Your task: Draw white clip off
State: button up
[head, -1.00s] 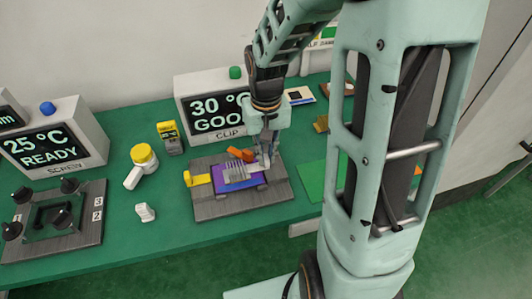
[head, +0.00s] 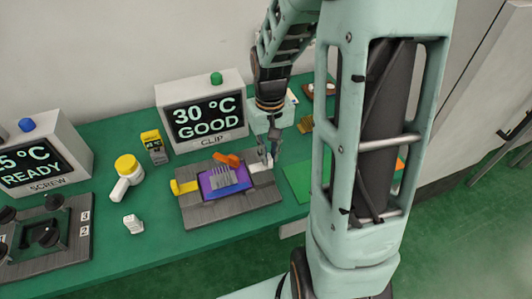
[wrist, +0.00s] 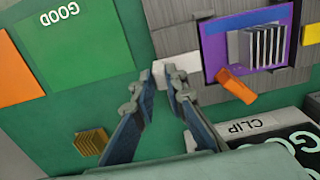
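The fixture (head: 240,212) is a grey wood-grain plate with a purple board (head: 210,191) that carries a finned grey heat sink (head: 222,177). The white clip (head: 262,167) lies at the plate's right side, just off the board's edge. A yellow clip (head: 183,187) sits at the board's left side.
An orange lever (head: 227,159) sits at the board's back edge. The CLIP display (head: 205,115) behind reads 30 °C GOOD. A green mat (head: 298,180) lies to the right, and a gold finned block (head: 306,124) behind it. A yellow-topped handheld tool (head: 127,172) and small white block (head: 133,224) lie left.

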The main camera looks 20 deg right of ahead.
jog(key=o, duration=0.4)
jog(key=shift+d, duration=0.25)
notch_tip(320, 180, up, 12)
jog(key=shift+r, duration=0.1)
dwell(0.4)
